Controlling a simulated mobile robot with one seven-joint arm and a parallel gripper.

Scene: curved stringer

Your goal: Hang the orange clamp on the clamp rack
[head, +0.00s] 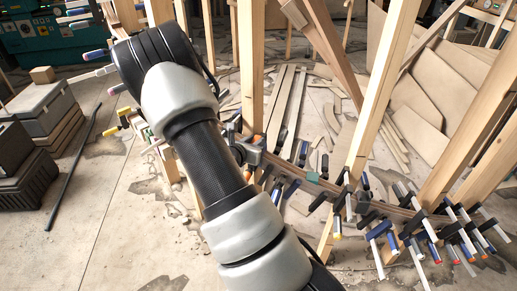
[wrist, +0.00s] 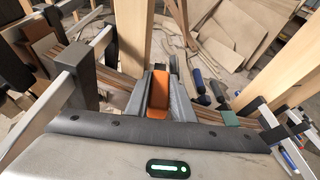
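My gripper (wrist: 158,92) is in the lower middle of the wrist view, with its two grey fingers close on both sides of an orange part of the orange clamp (wrist: 158,98). The fingers appear to press on it. The rest of that clamp is hard to make out. In the head view my gripper (head: 246,155) is partly behind my arm, at the wooden curved strip, with a bit of orange beside it. The clamp rack cannot be told apart surely; the laminated curved strip (wrist: 212,116) bears several clamps and runs behind the fingers.
Several clamps with blue, black and red ends crowd the strip at right (head: 450,235). A silver bar clamp (wrist: 75,75) stands close on the left of the wrist view. Upright wooden posts (head: 375,95) rise around the strip.

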